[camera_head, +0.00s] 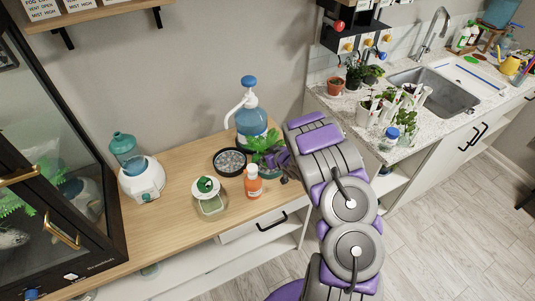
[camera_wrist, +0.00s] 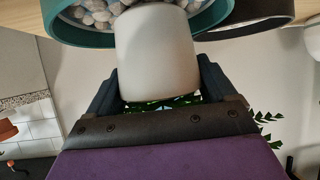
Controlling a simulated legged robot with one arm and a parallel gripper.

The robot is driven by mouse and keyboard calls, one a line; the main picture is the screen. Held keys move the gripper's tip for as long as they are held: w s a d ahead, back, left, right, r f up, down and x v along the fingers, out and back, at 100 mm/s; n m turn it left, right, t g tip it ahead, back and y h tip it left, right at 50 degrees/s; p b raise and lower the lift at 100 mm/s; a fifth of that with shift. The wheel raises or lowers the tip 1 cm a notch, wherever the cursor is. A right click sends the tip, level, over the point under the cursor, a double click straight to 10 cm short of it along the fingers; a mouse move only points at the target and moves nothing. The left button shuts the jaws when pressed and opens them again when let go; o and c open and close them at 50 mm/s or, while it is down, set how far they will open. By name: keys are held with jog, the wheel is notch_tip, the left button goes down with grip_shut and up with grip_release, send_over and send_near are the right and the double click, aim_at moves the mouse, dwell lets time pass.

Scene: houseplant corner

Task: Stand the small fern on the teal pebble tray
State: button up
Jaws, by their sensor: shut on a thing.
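The small fern's green leaves (camera_head: 262,142) show in the head view beside the blue pump bottle. In the wrist view its white pot (camera_wrist: 155,55) sits between the two fingers of my gripper (camera_wrist: 159,82), which is shut on it. Some leaves (camera_wrist: 170,102) show beyond the pot, partly hidden by my gripper. The teal pebble tray (camera_wrist: 208,20) is at the top of the wrist view, with pale pebbles around the pot's base end. I cannot tell whether the pot touches the pebbles.
A black pebble tray (camera_head: 230,174) lies left of the fern; its dark rim (camera_wrist: 262,22) shows in the wrist view. An orange bottle (camera_head: 253,184), a glass jar (camera_head: 210,204) and the blue pump bottle (camera_head: 251,121) crowd round. Bare wood (camera_head: 182,225) lies at left.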

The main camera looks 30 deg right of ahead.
jog(key=shift+d+f, duration=0.1)
jog(key=shift+f, duration=0.05)
jog(key=o, duration=0.9)
jog(key=shift+d, duration=0.2)
jog(key=shift+o, duration=0.9)
jog(key=shift+d+f, duration=0.1)
jog(key=shift+d, duration=0.2)
jog(key=shift+a+r, duration=0.2)
jog(key=s+d+r+m+g+h+p, duration=0.3)
jog(key=s+r+g+h, duration=0.35)
jog(key=s+r, duration=1.5)
jog(key=s+a+r+g+y, duration=0.2)
jog(key=s+a+r, duration=0.3)
jog(key=s+a, duration=0.6)
jog(key=s+a+r+n+g+y, duration=0.1)
jog(key=s+a+r+g, duration=0.4)
jog(key=s+a, duration=0.6)
jog(key=s+y, duration=0.1)
jog(key=s, duration=0.5)
jog(key=shift+s+a, duration=0.25)
jog(key=shift+s, duration=0.1)
